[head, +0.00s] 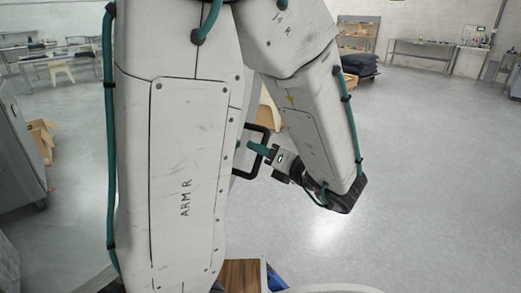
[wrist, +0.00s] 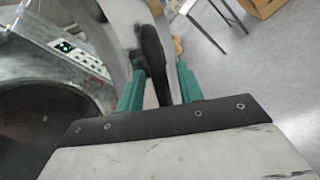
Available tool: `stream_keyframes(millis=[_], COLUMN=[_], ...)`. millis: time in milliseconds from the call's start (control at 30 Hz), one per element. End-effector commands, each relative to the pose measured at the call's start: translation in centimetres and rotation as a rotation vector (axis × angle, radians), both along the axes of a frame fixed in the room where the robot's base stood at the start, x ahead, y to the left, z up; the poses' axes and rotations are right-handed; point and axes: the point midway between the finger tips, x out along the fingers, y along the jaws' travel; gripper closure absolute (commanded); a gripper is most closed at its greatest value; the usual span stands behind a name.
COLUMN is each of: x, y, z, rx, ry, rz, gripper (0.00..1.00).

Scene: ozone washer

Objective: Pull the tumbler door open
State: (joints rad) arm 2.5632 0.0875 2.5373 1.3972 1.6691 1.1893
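The black tumbler door handle (wrist: 153,60) stands in the wrist view between the two teal fingers of my gripper (wrist: 160,88). The fingers are apart, one on each side of the handle, with a gap visible on the right. Contact on the left cannot be told. A pale curved panel (wrist: 122,18) lies just behind the handle. In the head view the handle (head: 262,131) shows as a black loop beside my arm, with my gripper (head: 258,149) at it. My arm hides most of the washer and door there.
The washer's control panel (wrist: 70,52) and a dark round area (wrist: 40,125) show at the left of the wrist view. Grey floor (head: 430,180) is clear on the right.

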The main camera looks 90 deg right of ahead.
Motion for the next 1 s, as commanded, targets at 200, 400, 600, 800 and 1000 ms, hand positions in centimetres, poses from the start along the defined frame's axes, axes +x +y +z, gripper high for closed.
stream_keyframes(millis=[200,400,600,800,1000], x=[-2.4,-4.3,-5.1,-5.1,-4.0], y=[2.3,4.4,5.2,5.3,4.9], z=[0.0,-0.1,0.0,-0.1,0.0], rx=[0.000,0.002,0.001,0.002,-0.001], ry=[0.000,-0.001,-0.002,-0.001,0.019], rz=[-0.006,-0.004,-0.001,-0.001,0.037], gripper=[0.64,0.64,0.64,0.64,1.00])
